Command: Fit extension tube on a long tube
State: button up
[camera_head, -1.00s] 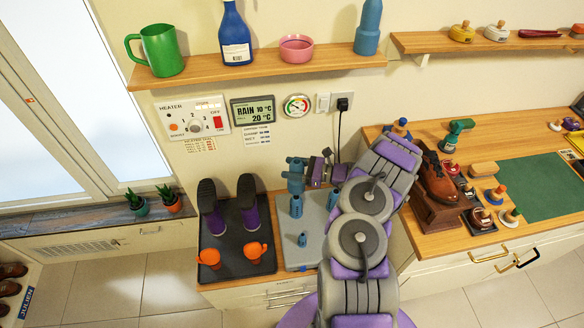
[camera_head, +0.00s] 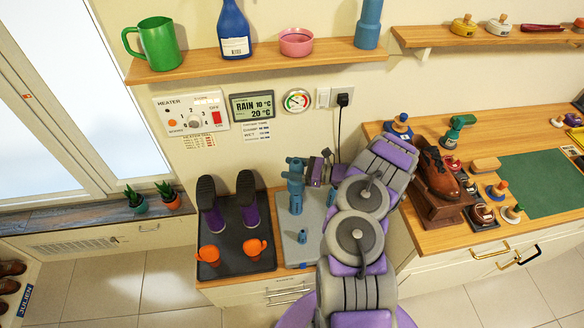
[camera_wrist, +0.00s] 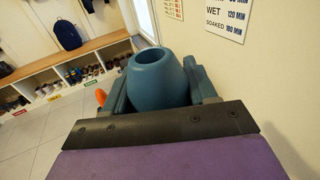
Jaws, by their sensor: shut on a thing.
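My gripper (camera_wrist: 160,88) is shut on a blue-teal extension tube (camera_wrist: 157,76), whose round open mouth faces up between the two fingers in the wrist view. In the head view the held extension tube (camera_head: 295,167) is upright, directly above a blue long tube (camera_head: 296,203) standing on the grey board (camera_head: 288,250). The two look in line and close to touching; I cannot tell whether one is seated on the other. A short blue peg (camera_head: 303,236) stands nearer on the board. Another blue piece shows partly behind my arm.
A dark tray (camera_head: 238,262) with upturned purple boots (camera_head: 247,198) and orange pieces (camera_head: 257,248) lies left of the board. A wooden shelf (camera_head: 270,55) hangs above. A brown shoe (camera_head: 436,175) stands on a block at right. My arm covers the board's right side.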

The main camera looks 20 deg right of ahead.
aim_at(293, 161)
jog(key=shift+f+b, duration=2.3)
jog(key=shift+f, duration=1.6)
jog(key=shift+f, duration=1.2)
jog(key=o, duration=1.1)
jog(key=shift+o, duration=0.2)
jog(key=shift+r, duration=0.15)
notch_tip(293, 161, up, 13)
jog(key=p, duration=0.6)
jog(key=shift+d+r+p, duration=0.1)
jog(key=shift+r+p, duration=0.05)
jog(key=shift+p, duration=0.2)
jog(key=shift+r+p, duration=1.15)
jog(key=shift+r, duration=1.55)
jog(key=shift+w, duration=0.1)
